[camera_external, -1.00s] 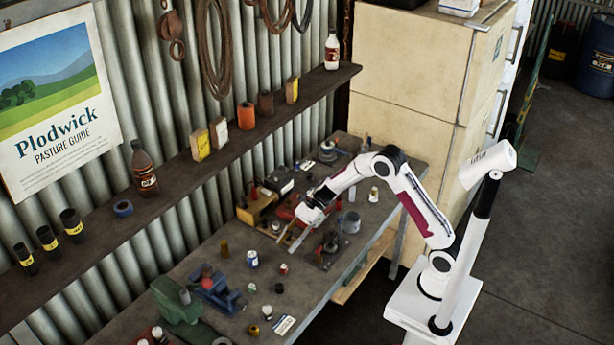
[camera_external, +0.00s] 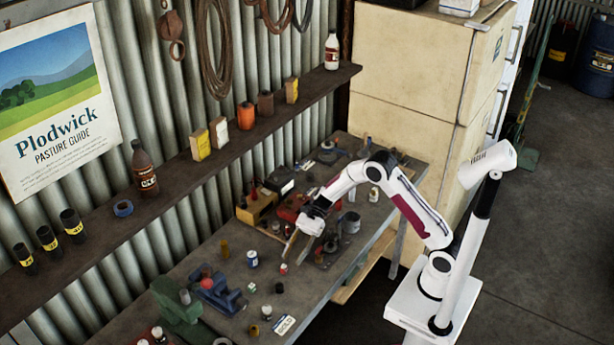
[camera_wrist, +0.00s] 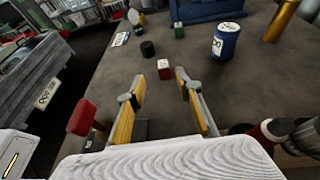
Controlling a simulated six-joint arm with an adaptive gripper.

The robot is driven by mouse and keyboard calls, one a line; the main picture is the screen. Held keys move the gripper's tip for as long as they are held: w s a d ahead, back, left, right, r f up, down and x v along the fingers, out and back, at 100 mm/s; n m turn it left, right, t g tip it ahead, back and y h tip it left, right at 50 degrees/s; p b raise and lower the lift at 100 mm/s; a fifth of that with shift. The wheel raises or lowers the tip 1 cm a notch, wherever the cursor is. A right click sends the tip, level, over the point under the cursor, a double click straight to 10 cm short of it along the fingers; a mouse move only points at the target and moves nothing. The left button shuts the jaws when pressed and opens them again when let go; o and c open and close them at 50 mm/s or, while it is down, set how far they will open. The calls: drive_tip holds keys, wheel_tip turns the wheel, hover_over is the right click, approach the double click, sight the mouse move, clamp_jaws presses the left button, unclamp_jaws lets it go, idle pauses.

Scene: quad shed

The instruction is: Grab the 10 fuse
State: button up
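A small red block with a pale top (camera_wrist: 165,73) stands on the bench just beyond my fingertips in the wrist view, between their lines; it looks like a fuse, but I cannot read a 10 on it. It shows small in the external view (camera_external: 284,269). My gripper (camera_wrist: 161,80) is open and empty, its yellow-padded fingers wide apart on either side. In the external view my gripper (camera_external: 293,255) hangs low over the bench, near the red block. No contact with the block is visible.
A black piece (camera_wrist: 147,48) and a green piece (camera_wrist: 179,30) stand beyond the block. A blue labelled can (camera_wrist: 227,41) and a brass cylinder (camera_wrist: 282,20) stand to the right. A blue vise-like tool (camera_external: 217,292) lies farther along the bench (camera_external: 190,262).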

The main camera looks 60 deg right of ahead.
sight(284, 267)
drive_tip(key=shift+a+f, duration=0.2)
drive_tip(key=shift+a, duration=0.4)
drive_tip(key=shift+a, duration=0.1)
drive_tip(key=shift+w+x, duration=0.15)
drive_tip(key=shift+x, duration=1.1)
drive_tip(key=shift+w+x, duration=0.15)
drive_tip(key=shift+x, duration=1.1)
drive_tip(key=shift+a+r, duration=0.1)
drive_tip(key=shift+r, duration=0.05)
drive_tip(key=c, duration=0.9)
